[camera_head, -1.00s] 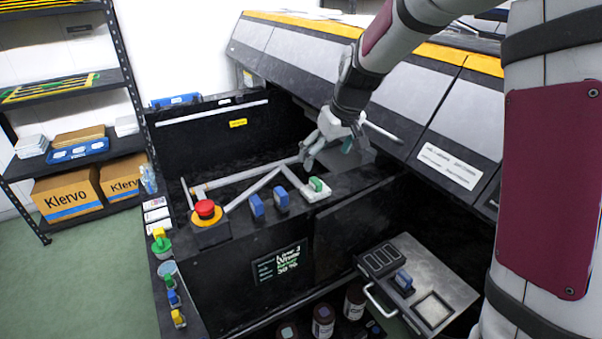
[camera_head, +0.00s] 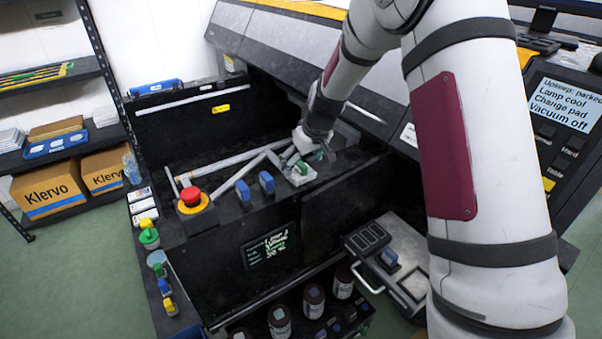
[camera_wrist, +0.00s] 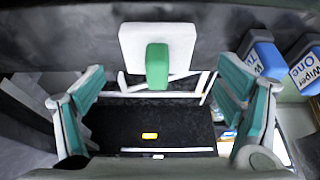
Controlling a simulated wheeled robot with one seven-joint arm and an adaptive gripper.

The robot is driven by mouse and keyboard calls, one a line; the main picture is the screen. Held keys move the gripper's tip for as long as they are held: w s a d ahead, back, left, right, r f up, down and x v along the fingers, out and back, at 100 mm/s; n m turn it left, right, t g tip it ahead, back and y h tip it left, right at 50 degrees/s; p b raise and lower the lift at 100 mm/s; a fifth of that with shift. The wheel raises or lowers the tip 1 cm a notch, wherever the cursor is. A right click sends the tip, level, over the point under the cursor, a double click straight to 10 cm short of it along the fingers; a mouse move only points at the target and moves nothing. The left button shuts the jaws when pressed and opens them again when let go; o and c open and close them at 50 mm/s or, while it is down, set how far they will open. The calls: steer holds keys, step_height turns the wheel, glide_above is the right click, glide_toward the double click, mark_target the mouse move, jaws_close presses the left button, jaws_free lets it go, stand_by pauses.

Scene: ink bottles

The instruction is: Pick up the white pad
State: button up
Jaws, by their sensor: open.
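The white pad (camera_head: 299,177) is a flat white square with a green upright grip. It lies on the black ledge of the machine, right of two blue pieces. In the wrist view the white pad (camera_wrist: 135,40) shows at the top middle, its green grip pointing toward my gripper. My gripper (camera_head: 306,153) is at the pad, pointing down, and partly hides it in the head view. In the wrist view my gripper (camera_wrist: 162,76) is open, with teal finger pads on either side of the grip's line. Nothing is held. I cannot tell whether a finger touches the pad.
Two blue wiper pieces (camera_head: 243,191) stand left of the pad on the ledge. A red button (camera_head: 190,197) on a yellow base is farther left. Pale bars (camera_head: 230,166) cross the dark bay behind. A metal tray (camera_head: 410,253) and dark bottles (camera_head: 314,299) are below.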

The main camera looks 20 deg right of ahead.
mark_target(303, 165)
steer(key=shift+d+x, duration=0.2)
steer(key=shift+x, duration=1.5)
steer(key=c, duration=1.1)
steer(key=shift+c, duration=0.2)
